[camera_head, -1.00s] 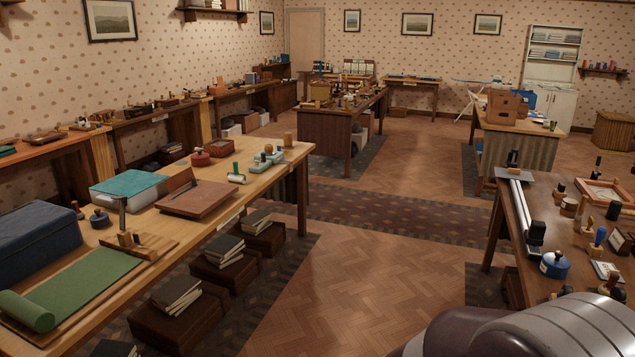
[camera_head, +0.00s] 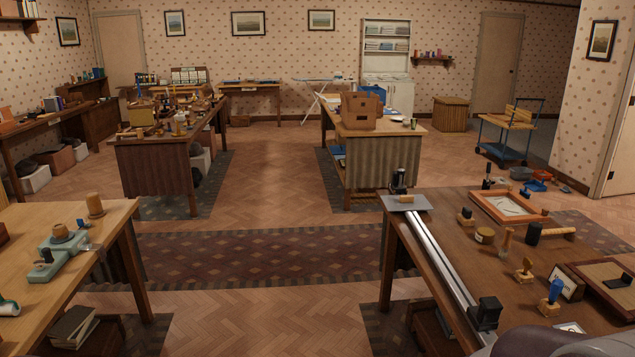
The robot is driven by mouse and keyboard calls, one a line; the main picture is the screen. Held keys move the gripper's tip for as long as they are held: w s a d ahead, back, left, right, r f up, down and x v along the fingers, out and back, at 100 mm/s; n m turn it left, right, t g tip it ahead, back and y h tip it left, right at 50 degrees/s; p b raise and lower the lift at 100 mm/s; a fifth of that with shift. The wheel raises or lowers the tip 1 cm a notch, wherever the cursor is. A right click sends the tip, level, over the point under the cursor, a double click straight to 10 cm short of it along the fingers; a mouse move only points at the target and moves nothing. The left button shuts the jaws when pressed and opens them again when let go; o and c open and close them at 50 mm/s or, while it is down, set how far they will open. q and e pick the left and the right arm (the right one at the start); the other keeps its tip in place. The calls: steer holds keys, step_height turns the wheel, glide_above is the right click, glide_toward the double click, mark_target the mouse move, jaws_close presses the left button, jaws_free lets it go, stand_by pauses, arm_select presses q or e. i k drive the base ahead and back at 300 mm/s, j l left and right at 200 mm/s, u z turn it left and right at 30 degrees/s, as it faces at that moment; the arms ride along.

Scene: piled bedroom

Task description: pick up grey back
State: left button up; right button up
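I cannot clearly pick out a grey back in this view. A dark, rounded, bag-like thing (camera_head: 50,154) sits low under the left wall table, too small to tell what it is. Another dark shape (camera_head: 197,175) lies under the far middle table, partly hidden in shadow. Neither of my grippers is in view. Only a rounded part of my own body shows at the bottom right edge.
A tool-covered table (camera_head: 470,240) stands close on the right, with a long metal rail. A light wood table (camera_head: 90,225) is at near left. Patterned rugs (camera_head: 255,255) and clear floor (camera_head: 265,180) lie between. A cart (camera_head: 508,130) stands far right.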

mark_target(418, 202)
steer(key=i, duration=1.1)
steer(key=i+z, duration=0.1)
steer(key=i, duration=0.95)
steer(key=i+z, duration=0.4)
steer(key=i+j+z, duration=0.15)
steer(key=z, duration=0.3)
steer(key=i+j+z, duration=0.65)
steer(key=z, duration=0.15)
steer(key=i+j+z, duration=0.25)
steer(key=z, duration=0.2)
steer(key=i+j+z, duration=0.25)
steer(key=z, duration=0.15)
steer(key=i+j+z, duration=0.2)
steer(key=j+z, duration=0.25)
steer(key=i+j+z, duration=0.1)
steer(key=j+z, duration=0.3)
